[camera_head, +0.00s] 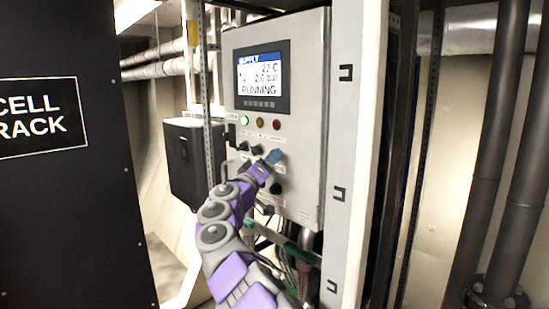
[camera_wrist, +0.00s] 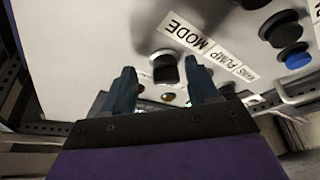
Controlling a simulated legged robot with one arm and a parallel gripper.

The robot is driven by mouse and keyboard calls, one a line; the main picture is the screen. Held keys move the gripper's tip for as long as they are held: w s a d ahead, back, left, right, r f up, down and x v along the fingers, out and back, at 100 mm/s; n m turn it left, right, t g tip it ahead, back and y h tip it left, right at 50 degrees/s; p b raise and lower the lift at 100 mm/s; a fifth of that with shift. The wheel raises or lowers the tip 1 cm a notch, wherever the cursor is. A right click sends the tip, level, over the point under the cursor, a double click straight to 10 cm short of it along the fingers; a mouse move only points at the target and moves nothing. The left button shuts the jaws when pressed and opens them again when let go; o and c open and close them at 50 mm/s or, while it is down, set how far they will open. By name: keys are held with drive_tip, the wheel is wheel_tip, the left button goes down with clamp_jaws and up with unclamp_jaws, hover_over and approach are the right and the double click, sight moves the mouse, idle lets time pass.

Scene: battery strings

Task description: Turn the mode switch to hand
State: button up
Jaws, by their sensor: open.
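The mode switch (camera_wrist: 164,66) is a black knob on a light ring, beside the white MODE label (camera_wrist: 187,32) in the wrist view. My gripper (camera_wrist: 160,68) is open, with one blue-grey finger on each side of the knob. The picture does not show clearly whether the fingers touch it. In the head view my gripper (camera_head: 273,157) is at the lower front of the grey control cabinet (camera_head: 308,110) and covers part of its controls. I cannot read the switch's position.
The cabinet has a screen (camera_head: 262,77) reading RUNNING, with indicator lamps below it. In the wrist view a PUMP label (camera_wrist: 217,55), a black control (camera_wrist: 279,28) and a blue button (camera_wrist: 298,56) are close by. A black cell rack (camera_head: 70,200) stands at left.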

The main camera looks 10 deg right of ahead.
drive_tip(key=shift+p+x, duration=0.3)
drive_tip(key=shift+x, duration=0.85)
drive_tip(key=shift+w+a, duration=0.2)
drive_tip(key=shift+a, duration=0.55)
drive_tip(key=shift+c, duration=1.4)
drive_tip(key=shift+s+a+r, duration=0.1)
drive_tip(key=shift+a, duration=0.3)
drive_tip(key=c, duration=0.3)
drive_tip(key=shift+d, duration=0.3)
drive_tip(key=c, duration=0.5)
